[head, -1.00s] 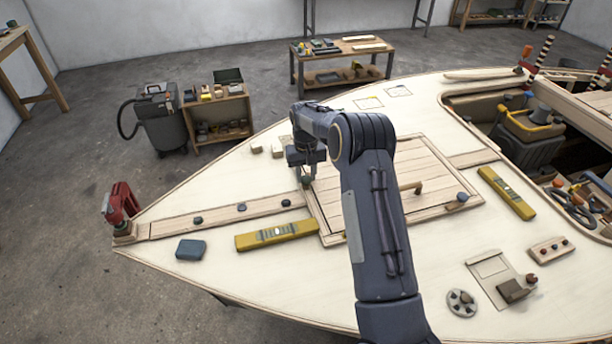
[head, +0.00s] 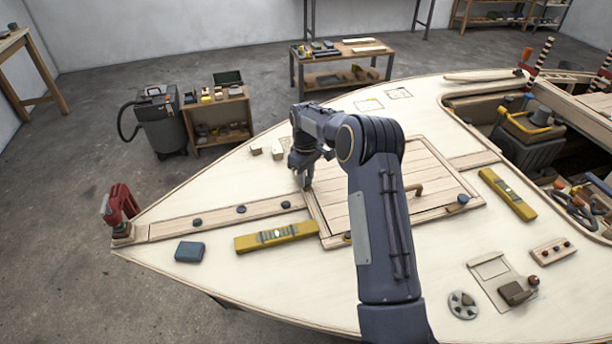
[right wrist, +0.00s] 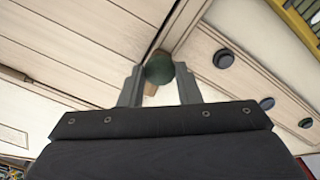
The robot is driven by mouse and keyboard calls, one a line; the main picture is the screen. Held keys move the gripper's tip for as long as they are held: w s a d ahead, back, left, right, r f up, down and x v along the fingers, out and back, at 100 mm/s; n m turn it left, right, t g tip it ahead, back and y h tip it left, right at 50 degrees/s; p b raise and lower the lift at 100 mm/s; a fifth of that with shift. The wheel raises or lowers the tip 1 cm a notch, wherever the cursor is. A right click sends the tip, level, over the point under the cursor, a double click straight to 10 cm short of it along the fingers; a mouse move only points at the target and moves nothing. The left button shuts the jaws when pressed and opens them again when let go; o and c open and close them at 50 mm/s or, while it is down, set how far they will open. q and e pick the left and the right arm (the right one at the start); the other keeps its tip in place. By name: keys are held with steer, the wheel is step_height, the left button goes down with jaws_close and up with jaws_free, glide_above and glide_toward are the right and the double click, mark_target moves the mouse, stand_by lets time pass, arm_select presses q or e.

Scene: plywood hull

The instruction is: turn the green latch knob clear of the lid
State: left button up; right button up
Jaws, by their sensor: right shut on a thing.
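The planked wooden lid (head: 430,172) lies on the pale plywood deck, and its boards (right wrist: 75,50) fill the left of the right wrist view. The green latch knob (right wrist: 159,68) stands by the lid's edge, above the seam with the plank strip. A bit of its wooden tab (right wrist: 151,88) shows beneath it; where the tab's other end lies is hidden. My right gripper (right wrist: 158,80) is shut on the knob, one finger on each side. In the head view my right gripper (head: 305,182) is at the lid's left edge, with the knob mostly covered. My left gripper is not in view.
A yellow level (head: 276,236) and a blue block (head: 190,251) lie on the deck left of the lid. A wooden handle (head: 413,189) and a blue knob (head: 462,200) are at the lid's right part. Two small wood blocks (head: 278,152) sit beyond the gripper.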

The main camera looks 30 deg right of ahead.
steer(key=shift+r, duration=0.1)
stand_by(0.3)
steer(key=o, duration=1)
step_height(320, 180, up, 8)
steer(key=shift+f+b, duration=0.15)
steer(key=shift+b, duration=0.2)
